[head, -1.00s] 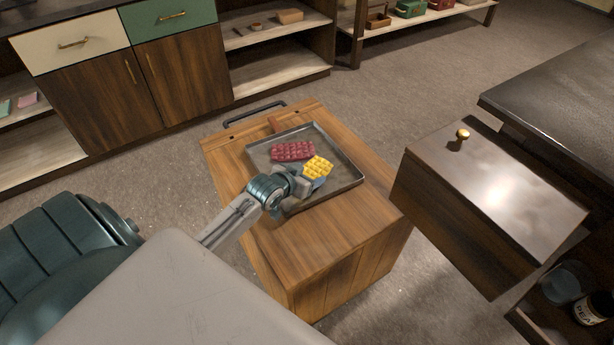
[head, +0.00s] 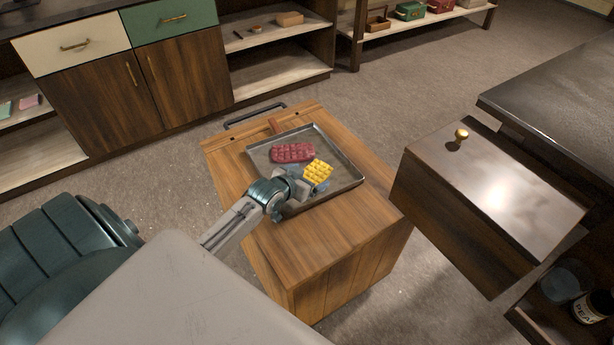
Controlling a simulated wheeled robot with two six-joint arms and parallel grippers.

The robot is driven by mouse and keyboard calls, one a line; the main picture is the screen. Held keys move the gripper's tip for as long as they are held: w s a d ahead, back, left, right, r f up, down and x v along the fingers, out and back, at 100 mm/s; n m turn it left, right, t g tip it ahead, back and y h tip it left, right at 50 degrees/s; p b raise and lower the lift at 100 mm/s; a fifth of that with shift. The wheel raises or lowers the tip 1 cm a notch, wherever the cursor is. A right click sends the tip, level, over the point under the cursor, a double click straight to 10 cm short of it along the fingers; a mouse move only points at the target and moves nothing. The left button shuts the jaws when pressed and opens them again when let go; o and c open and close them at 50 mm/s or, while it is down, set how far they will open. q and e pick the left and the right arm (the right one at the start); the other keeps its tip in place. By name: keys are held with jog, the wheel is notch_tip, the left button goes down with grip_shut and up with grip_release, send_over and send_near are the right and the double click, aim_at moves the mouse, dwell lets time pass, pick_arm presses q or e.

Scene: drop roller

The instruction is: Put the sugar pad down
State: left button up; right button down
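A yellow, knobbly pad (head: 317,171), which I take to be the sugar pad, is at the front right part of a grey metal tray (head: 350,184). My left gripper (head: 311,187) is right at its near side, with blue-grey fingers partly under or beside it. The pad hides part of the fingers, so I cannot tell whether they grip it or have parted. I cannot tell whether the pad rests fully on the tray. A dark red, knobbly pad (head: 292,153) lies on the tray behind and left of it. My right gripper is not in view.
The tray lies on a wooden cart (head: 325,235) with a dark handle (head: 255,114) at its far end. Cabinets and shelves stand behind, with bare floor between.

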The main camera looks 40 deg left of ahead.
pick_arm(q)
jog(key=shift+s+d+f, duration=0.1)
jog(key=shift+s+f, duration=0.2)
jog(key=shift+f, duration=0.4)
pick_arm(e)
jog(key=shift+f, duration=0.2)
pick_arm(q)
jog(key=shift+r, duration=0.25)
jog(key=shift+s+r, duration=0.2)
jog(key=p+v, duration=0.1)
jog(key=v, duration=0.4)
jog(key=p+v, duration=0.1)
jog(key=v, duration=0.4)
jog(key=shift+w+r, duration=0.25)
jog(key=shift+r, duration=0.1)
jog(key=shift+v, duration=0.75)
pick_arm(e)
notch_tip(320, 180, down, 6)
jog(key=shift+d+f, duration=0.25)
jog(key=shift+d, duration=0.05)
